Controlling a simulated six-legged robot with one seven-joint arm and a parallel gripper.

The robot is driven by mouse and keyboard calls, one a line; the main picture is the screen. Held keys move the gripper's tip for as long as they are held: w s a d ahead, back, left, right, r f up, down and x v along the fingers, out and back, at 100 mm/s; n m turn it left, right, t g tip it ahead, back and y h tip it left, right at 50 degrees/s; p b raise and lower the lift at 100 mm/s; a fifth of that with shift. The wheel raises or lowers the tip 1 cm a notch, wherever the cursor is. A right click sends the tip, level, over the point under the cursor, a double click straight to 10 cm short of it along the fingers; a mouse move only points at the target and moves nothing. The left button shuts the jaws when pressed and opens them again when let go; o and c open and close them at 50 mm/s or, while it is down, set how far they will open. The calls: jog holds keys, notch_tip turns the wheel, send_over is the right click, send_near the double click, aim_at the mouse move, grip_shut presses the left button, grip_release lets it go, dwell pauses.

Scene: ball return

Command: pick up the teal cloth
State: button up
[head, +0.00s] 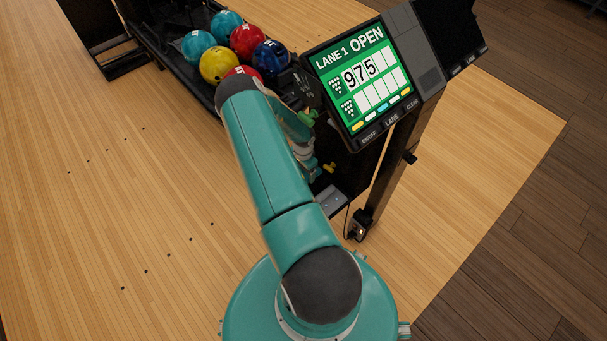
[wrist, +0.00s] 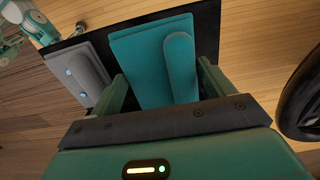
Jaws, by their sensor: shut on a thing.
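The teal cloth (wrist: 140,62) is a folded flat piece with a raised, rounded ridge on its right part. In the wrist view it lies between the two green fingers of my gripper (wrist: 163,72), which is shut on it. A dark flat surface shows behind the cloth; I cannot tell whether the cloth still touches it. In the head view my teal arm hides most of the gripper, and I cannot make out the teal cloth there.
A grey folded cloth (wrist: 88,73) lies left of the teal one on the dark shelf (wrist: 207,28). In the head view, a lane console (head: 365,78) stands right of my arm. A rack with several bowling balls (head: 218,65) is behind. The wooden floor at left is clear.

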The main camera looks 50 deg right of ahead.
jog(key=r, duration=0.3)
jog(key=shift+w+a, duration=0.1)
jog(key=shift+a, duration=0.1)
jog(key=w+a, duration=0.2)
jog(key=a, duration=0.7)
jog(key=w+a, duration=0.2)
jog(key=a, duration=0.7)
jog(key=shift+a+f, duration=0.15)
jog(key=shift+a, duration=0.2)
dwell(0.4)
